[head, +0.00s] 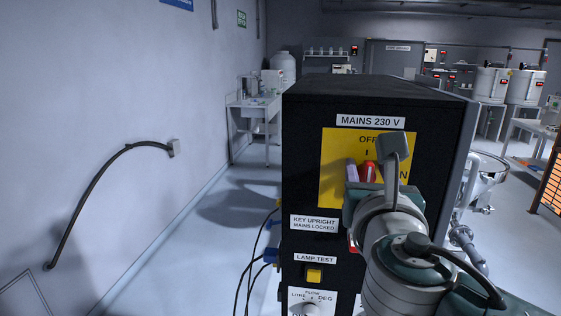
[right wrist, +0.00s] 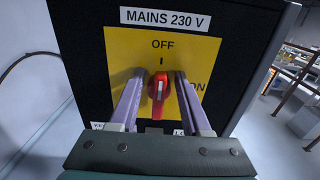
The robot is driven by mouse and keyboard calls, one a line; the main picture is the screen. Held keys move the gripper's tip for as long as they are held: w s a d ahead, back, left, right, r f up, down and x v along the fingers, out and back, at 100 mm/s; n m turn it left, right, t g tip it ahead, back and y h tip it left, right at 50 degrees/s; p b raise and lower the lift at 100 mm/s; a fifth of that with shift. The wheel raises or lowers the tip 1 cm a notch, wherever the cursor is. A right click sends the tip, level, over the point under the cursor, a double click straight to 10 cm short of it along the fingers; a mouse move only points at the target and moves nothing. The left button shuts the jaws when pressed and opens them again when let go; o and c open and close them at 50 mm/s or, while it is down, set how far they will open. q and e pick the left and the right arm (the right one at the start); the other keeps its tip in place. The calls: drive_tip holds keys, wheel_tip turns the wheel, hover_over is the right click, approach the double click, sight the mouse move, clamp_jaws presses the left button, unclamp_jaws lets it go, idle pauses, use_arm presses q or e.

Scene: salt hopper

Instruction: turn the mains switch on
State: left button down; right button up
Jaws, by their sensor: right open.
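The mains switch has a red handle (head: 369,172) on a yellow plate (head: 333,148), under the label MAINS 230 V. In the right wrist view the red handle (right wrist: 158,90) stands upright, its pale mark towards OFF; ON is at the right, partly covered. My right gripper (right wrist: 159,78) is open, with its two pale purple fingers on either side of the handle and a gap showing on each side. In the head view the right gripper (head: 367,167) is in front of the plate and its wrist hides the plate's lower right. My left gripper is not in view.
The black cabinet (head: 300,150) carries the switch. Below it are a KEY UPRIGHT label (head: 314,222), a yellow LAMP TEST button (head: 314,275) and a knob (head: 305,309). Cables hang at its left side. Floor is open between cabinet and left wall.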

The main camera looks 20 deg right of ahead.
drive_tip(key=shift+c, duration=0.3)
clamp_jaws()
drive_tip(key=shift+f, duration=0.1)
